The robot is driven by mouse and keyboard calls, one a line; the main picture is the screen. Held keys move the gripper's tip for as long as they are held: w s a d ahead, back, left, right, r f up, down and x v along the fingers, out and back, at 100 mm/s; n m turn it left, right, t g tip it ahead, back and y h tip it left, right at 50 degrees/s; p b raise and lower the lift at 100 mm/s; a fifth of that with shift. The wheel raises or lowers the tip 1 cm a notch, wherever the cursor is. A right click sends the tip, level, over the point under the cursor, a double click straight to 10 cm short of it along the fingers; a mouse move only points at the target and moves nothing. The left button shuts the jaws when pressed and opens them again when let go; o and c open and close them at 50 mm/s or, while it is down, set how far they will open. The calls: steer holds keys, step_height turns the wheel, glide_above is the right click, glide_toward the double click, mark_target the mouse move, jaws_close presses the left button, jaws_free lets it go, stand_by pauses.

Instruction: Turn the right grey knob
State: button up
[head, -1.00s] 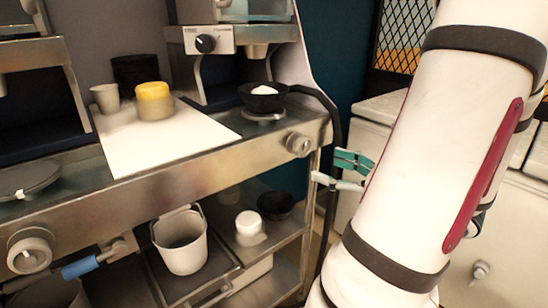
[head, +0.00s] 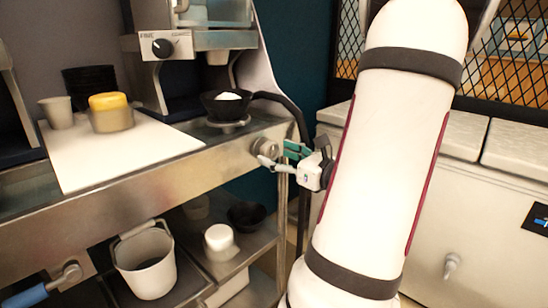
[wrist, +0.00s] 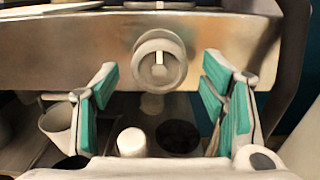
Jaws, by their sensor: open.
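The right grey knob (head: 266,149) is on the steel front panel of the counter, near its right end. In the wrist view the knob (wrist: 159,62) faces me, round with a raised bar standing about upright. My gripper (head: 282,157) is at the panel's right end, close to the knob, and partly overlaps it in the head view. In the wrist view my gripper (wrist: 162,92) is open, with one teal-padded finger on each side, below and outside the knob. Nothing is between the fingers, and the knob appears ahead of the fingertips.
Above the knob, a black bowl with white contents (head: 226,105) stands on a small round stand. A white board (head: 110,160) holds a yellow-topped container (head: 110,113). A shelf below holds a bucket (head: 147,265) and a white jar (head: 220,240). A black hose hangs at right.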

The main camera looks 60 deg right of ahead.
steer(key=shift+x, duration=0.8)
steer(key=shift+c, duration=0.6)
steer(key=c, duration=1.1)
steer(key=shift+o, duration=0.2)
